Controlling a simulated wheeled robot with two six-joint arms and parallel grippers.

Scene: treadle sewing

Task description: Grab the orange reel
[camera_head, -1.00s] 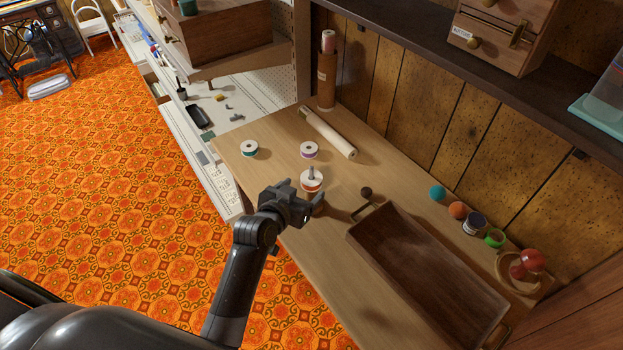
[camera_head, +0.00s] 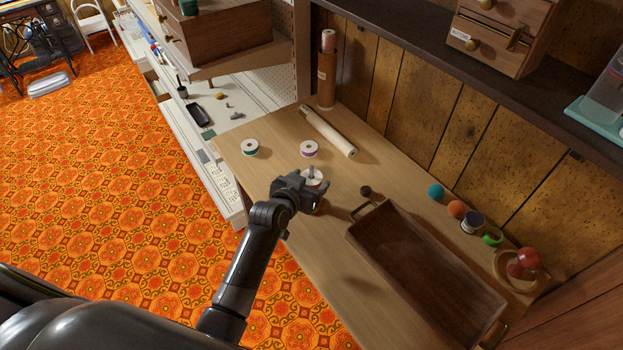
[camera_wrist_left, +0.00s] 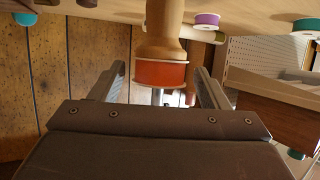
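The orange reel (camera_wrist_left: 160,74) has pale rims and sits on a turned wooden stand (camera_wrist_left: 165,28), with a metal spindle through it. The left wrist view is upside down, with the table at its top. In the head view the pale top of the reel (camera_head: 313,174) shows just behind my left gripper (camera_head: 320,194), which hides most of the stand. My left gripper (camera_wrist_left: 160,78) is open, one finger on each side of the reel in the wrist view, with gaps visible on both sides. I cannot tell how deep the reel is between the fingers. My right gripper is not in view.
A purple reel (camera_head: 309,149) and a green reel (camera_head: 250,148) stand behind on the table. A wooden tray (camera_head: 420,270) lies to the right. A pale roll (camera_head: 328,131) lies at the back. Several small balls and a red-knobbed item (camera_head: 528,258) line the wall.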

